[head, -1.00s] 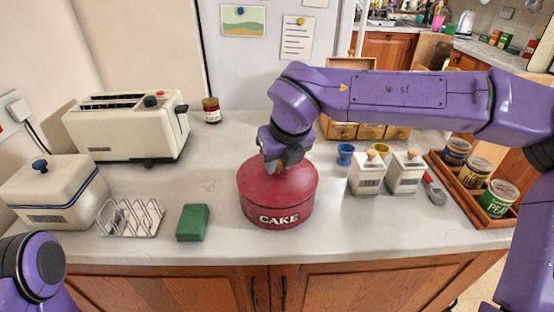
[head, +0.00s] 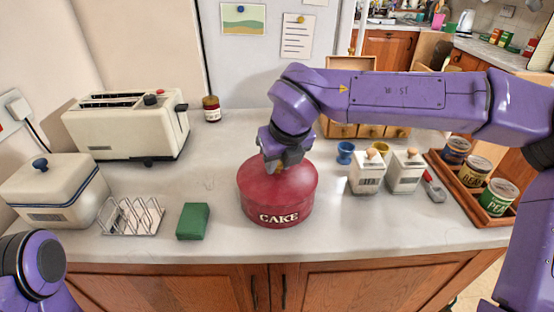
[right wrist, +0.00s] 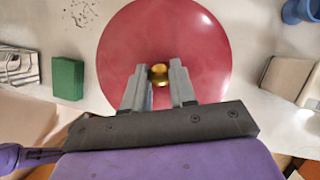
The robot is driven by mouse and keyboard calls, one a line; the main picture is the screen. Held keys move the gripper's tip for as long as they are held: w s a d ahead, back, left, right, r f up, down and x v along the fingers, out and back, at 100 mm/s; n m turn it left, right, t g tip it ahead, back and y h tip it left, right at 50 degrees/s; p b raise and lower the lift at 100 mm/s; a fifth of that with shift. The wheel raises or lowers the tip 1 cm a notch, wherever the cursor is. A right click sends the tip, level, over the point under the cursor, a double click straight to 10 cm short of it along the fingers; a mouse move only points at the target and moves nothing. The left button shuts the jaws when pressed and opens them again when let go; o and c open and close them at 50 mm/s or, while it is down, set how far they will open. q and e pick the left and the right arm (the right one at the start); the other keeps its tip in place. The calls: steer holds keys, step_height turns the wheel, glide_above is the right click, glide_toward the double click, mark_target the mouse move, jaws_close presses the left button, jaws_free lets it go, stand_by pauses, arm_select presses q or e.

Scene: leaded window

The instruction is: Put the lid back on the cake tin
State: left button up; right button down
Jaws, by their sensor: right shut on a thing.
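The red cake tin (head: 277,208) stands upright on the counter, with the word CAKE on its front. The dark red lid (head: 300,182) lies over the tin's top and looks level; I cannot tell whether it is fully seated. My right gripper (head: 281,165) points down at the lid's middle and hides most of its knob. In the right wrist view the brass knob (right wrist: 159,74) sits between the fingertips of my right gripper (right wrist: 160,76), which is shut on it. The lid (right wrist: 165,30) fills the middle of that view. My left gripper is out of view.
A green box (head: 193,221) and a wire rack (head: 131,216) stand left of the tin. A toaster (head: 125,125) and a bread bin (head: 55,196) stand further left. White canisters (head: 367,176) and a wooden tray (head: 478,215) stand right.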

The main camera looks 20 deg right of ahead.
stand_by(0.3)
steer(key=shift+c, duration=1.8)
jaws_free()
steer(key=shift+r, duration=0.1)
steer(key=shift+s+r+p, duration=0.1)
steer(key=shift+r+p, duration=3.05)
steer(key=shift+r, duration=0.3)
jaws_close()
steer(key=shift+f, duration=0.25)
steer(key=shift+f+b, duration=1.9)
steer(key=shift+f, duration=0.5)
steer(key=shift+r, duration=0.1)
